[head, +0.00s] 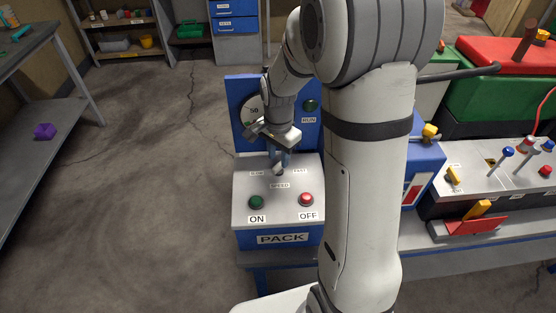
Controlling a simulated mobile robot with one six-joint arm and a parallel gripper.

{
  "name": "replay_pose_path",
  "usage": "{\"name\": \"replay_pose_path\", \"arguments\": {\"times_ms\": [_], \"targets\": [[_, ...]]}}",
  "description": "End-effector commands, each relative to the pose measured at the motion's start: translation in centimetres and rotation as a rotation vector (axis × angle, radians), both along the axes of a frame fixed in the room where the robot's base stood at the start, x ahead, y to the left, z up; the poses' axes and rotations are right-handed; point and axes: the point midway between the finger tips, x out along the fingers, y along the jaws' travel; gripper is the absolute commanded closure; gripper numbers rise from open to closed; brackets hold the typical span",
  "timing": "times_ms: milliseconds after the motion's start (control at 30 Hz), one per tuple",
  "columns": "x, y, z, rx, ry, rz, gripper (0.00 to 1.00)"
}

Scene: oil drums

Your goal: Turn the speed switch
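The speed switch (278,172) is a small knob on the sloped grey top of the blue PACK control box (238,208). A SPEED label sits just below it, with small labels to its left and right. My gripper (279,163) points down at the switch from above, with its fingertips at or just over the knob. The fingers partly cover the knob. I cannot tell whether they touch it, or how far apart they are. A green ON button (256,202) and a red OFF button (306,199) sit in front of the switch.
A dial (251,109) and a dark RUN lamp (310,105) are on the blue back panel, partly behind my arm. To the right are a grey panel with levers (507,152) and a red-lidded green box (500,98). Open floor lies left.

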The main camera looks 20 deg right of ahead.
Motion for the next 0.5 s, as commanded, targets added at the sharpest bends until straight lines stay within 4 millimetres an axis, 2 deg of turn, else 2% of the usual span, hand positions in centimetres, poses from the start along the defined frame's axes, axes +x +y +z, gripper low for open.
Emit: {"name": "replay_pose_path", "arguments": {"times_ms": [100, 233, 500], "targets": [[0.1, 0.0, 2.3, 0.000, -0.006, 0.000, 0.67], [0.1, 0.0, 4.1, 0.000, -0.005, 0.000, 0.67], [0.0, 0.0, 5.2, 0.001, -0.001, -0.001, 0.67]]}}
